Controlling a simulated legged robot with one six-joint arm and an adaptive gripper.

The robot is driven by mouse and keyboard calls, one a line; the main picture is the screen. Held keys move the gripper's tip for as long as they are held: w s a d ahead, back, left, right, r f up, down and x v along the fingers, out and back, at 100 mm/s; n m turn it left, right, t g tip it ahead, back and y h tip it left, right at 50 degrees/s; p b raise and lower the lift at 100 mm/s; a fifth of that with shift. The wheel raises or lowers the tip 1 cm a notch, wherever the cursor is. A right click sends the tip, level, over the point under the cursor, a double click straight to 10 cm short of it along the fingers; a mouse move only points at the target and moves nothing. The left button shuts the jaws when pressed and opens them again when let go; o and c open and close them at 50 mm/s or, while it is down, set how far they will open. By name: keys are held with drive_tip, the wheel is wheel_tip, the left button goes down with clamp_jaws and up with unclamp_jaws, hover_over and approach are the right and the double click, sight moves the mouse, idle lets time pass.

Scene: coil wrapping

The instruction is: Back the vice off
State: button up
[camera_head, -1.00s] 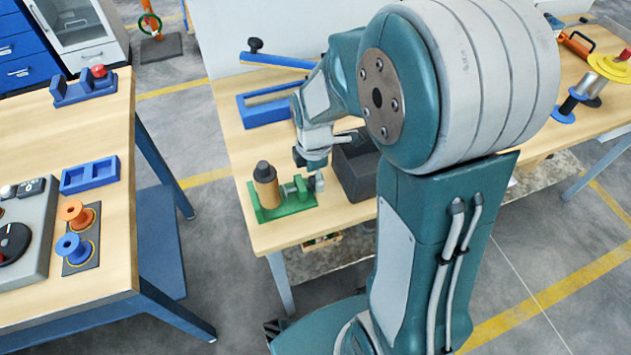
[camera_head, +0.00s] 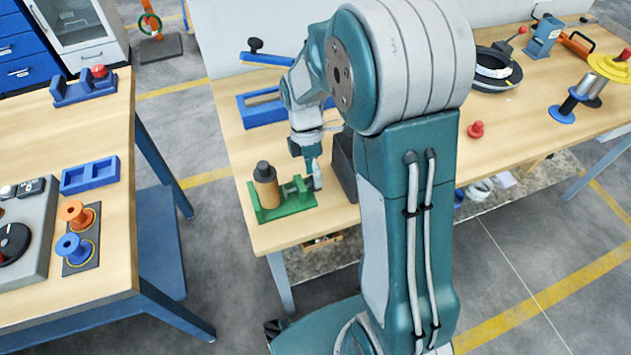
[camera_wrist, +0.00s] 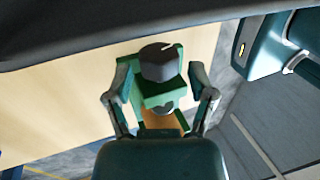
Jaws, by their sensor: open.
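The green vice (camera_head: 290,205) stands near the front left corner of the middle table. A tan cylinder with a dark top (camera_head: 265,187) stands upright at its left side; its screw end points right. My gripper (camera_head: 314,178) points down at that screw end, and the head view hides some of the contact area. I cannot tell whether either finger touches.
A dark open bin (camera_head: 344,165) stands just right of my gripper, partly behind my arm. A blue tray (camera_head: 262,112) lies behind the vice. A red knob (camera_head: 476,130) and a black ring (camera_head: 492,72) lie further right. The left table (camera_head: 120,220) is across a gap.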

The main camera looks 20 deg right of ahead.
drive_tip(key=v, duration=0.7)
idle(0.5)
idle(0.3)
